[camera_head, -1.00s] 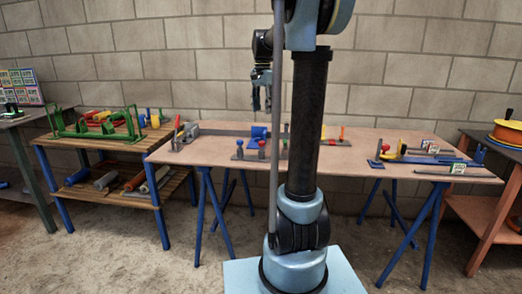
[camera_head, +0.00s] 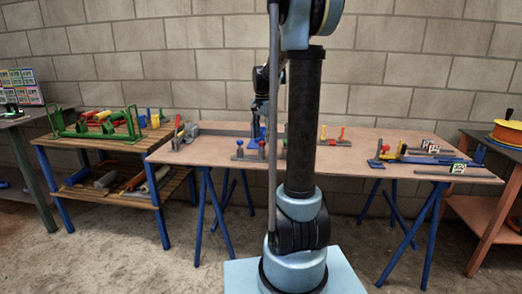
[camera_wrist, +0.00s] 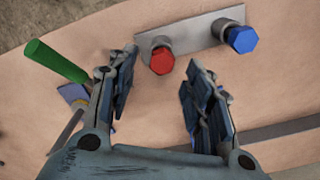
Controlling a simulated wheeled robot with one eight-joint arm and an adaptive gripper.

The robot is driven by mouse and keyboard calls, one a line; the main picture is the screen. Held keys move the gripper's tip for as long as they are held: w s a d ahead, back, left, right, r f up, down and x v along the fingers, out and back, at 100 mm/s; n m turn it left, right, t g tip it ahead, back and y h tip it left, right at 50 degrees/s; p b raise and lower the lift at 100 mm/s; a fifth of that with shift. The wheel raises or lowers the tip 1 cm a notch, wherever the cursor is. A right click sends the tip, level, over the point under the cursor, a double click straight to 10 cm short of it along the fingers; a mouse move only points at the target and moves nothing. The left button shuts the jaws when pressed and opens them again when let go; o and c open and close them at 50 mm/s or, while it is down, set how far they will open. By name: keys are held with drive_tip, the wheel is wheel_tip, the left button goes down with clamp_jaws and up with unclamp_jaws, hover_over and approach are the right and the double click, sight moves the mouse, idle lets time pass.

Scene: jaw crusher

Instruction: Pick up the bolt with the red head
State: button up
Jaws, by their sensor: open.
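The bolt with the red head (camera_wrist: 162,60) stands in a grey metal plate in the wrist view, its hexagonal head facing the camera. It also shows in the head view (camera_head: 262,148), on the table left of my arm's column. A bolt with a blue head (camera_wrist: 242,39) stands beside it in the same plate (camera_wrist: 203,29). My gripper (camera_wrist: 160,72) is open and empty. In the wrist view the red head lies between and slightly beyond its two fingertips. In the head view my gripper (camera_head: 258,115) hangs above the table, partly hidden by my arm.
The wooden table (camera_head: 212,148) carries more tools and parts. A green handle (camera_wrist: 57,60) lies left of my gripper in the wrist view. A long grey bar (camera_wrist: 285,130) lies at its right. A shelf (camera_head: 100,143) with green frame stands left; an orange spool (camera_head: 508,131) is far right.

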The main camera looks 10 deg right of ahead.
sight(261, 142)
drive_tip(key=shift+a+f, duration=0.2)
drive_tip(key=shift+f, duration=2.35)
drive_tip(key=shift+c, duration=0.6)
clamp_jaws()
